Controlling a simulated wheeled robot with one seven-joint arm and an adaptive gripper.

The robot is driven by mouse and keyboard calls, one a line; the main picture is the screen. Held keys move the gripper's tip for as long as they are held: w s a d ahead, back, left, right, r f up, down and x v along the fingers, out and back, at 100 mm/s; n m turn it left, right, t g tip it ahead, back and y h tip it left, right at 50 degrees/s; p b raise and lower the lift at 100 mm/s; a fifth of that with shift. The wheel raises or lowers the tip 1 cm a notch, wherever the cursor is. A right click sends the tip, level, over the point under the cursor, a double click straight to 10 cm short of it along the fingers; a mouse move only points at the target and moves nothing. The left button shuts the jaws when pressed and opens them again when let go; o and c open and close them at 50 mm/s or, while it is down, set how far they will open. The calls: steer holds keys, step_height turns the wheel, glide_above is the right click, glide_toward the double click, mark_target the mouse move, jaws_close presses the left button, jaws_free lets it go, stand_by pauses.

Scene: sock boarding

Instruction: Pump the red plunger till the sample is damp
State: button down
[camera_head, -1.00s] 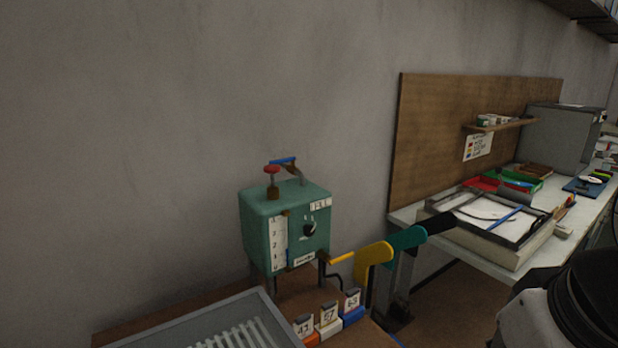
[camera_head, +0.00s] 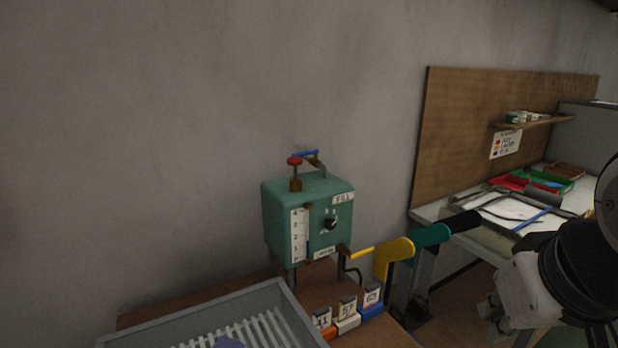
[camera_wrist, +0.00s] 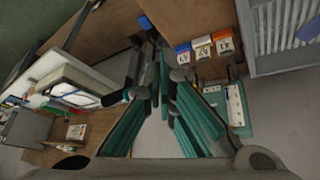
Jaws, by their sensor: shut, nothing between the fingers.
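The red plunger (camera_head: 295,162) stands raised on top of a teal box (camera_head: 338,192) in the head view. The box has a numbered gauge strip (camera_head: 299,235), a dark knob under a FILL label, and a blue-handled lever (camera_head: 306,154) on top. The box also shows at the right in the wrist view (camera_wrist: 238,105); I cannot pick out the plunger there. My gripper (camera_wrist: 163,60) is shut and empty, apart from the box. In the head view my arm is at the right, well away from the plunger. I cannot tell which thing is the sample.
A grey ribbed tray (camera_head: 190,317) holds a bluish patch at the picture's bottom edge. Numbered blocks (camera_head: 347,315) stand beside it. A cluttered bench (camera_head: 430,212) stands behind my arm.

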steer(key=w+a+r+n+t+y, duration=0.1)
steer(key=w+a+n+t, duration=0.15)
steer(key=w, duration=0.85)
steer(key=w+a+r+n+t+y, duration=0.1)
steer(key=w+a+t, duration=0.25)
steer(key=w, duration=0.65)
steer(key=w+a+r+n+t+y+b, duration=0.1)
steer(key=w+a+r+t+y, duration=0.1)
steer(key=w+a+y, duration=0.3)
steer(key=w+a+r+n+t+y+b, duration=0.1)
steer(key=w+a+t+y, duration=0.3)
steer(key=a, duration=0.7)
steer(key=shift+w+r+n+y, duration=0.35)
steer(key=shift+w+r+y, duration=0.55)
steer(key=shift+w, duration=1.05)
steer(key=shift+f, duration=0.1)
steer(key=p, duration=0.1)
glide_above(295, 169)
steer(key=s+d, duration=0.1)
steer(key=d, duration=0.1)
steer(key=shift+s+a+f, duration=0.1)
steer(key=shift+s+f, duration=0.1)
steer(key=shift+f, duration=0.2)
